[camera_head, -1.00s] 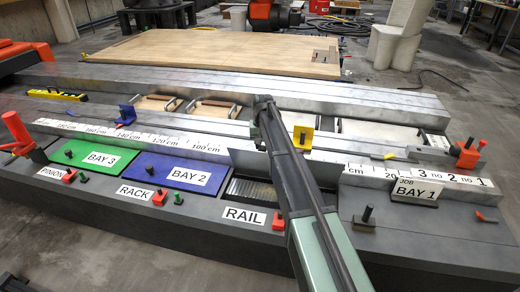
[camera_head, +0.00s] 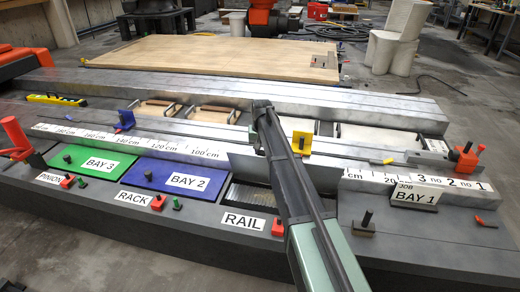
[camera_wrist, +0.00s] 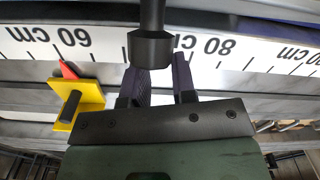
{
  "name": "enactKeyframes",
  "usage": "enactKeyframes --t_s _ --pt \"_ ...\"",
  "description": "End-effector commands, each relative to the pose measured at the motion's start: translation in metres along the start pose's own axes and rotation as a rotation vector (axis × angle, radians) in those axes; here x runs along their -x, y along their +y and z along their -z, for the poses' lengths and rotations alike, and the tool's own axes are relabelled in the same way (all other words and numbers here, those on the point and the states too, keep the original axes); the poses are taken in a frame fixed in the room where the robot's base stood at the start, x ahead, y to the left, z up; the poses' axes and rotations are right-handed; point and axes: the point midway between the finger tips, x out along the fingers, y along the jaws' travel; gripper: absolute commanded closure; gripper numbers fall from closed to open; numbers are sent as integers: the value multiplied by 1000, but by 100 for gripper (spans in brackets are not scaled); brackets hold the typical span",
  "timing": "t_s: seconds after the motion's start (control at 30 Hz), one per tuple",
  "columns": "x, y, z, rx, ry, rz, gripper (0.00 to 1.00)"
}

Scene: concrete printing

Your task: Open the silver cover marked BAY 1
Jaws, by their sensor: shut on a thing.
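In the head view a plain silver panel (camera_head: 242,163) stands raised behind a dark, ribbed open bay (camera_head: 250,194), to the right of the blue BAY 2 cover (camera_head: 185,180). I take it for the silver cover; no BAY 1 mark shows on its visible face. My arm crosses in front and hides part of the panel and bay. In the wrist view my gripper (camera_wrist: 160,78) is shut on a dark round handle (camera_wrist: 152,22) with a flared end. How the handle joins the panel is not visible. In the head view my fingertips are hidden.
A green BAY 3 cover (camera_head: 75,160) lies flat at the left. A JOB BAY 1 sign (camera_head: 415,195) stands at the right. A ruler strip (camera_head: 150,143) runs behind the bays. A yellow bracket (camera_head: 302,143) stands close to my arm, also in the wrist view (camera_wrist: 80,104).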

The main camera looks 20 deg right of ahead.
Motion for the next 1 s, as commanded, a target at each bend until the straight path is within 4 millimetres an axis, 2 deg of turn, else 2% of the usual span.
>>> enactKeyframes --t_s 0.03,0.33,0.37,0.5,0.57,1.0 --pt "-1 12 -3 -8 -7 -16 100" --pt "-1 12 -3 -8 -7 -16 100" --pt "-1 12 -3 -8 -7 -16 70" --pt "-1 11 -2 -8 -6 -16 49" --pt "0 11 -2 -8 -5 -15 42" --pt "0 7 0 -6 -2 -11 42"
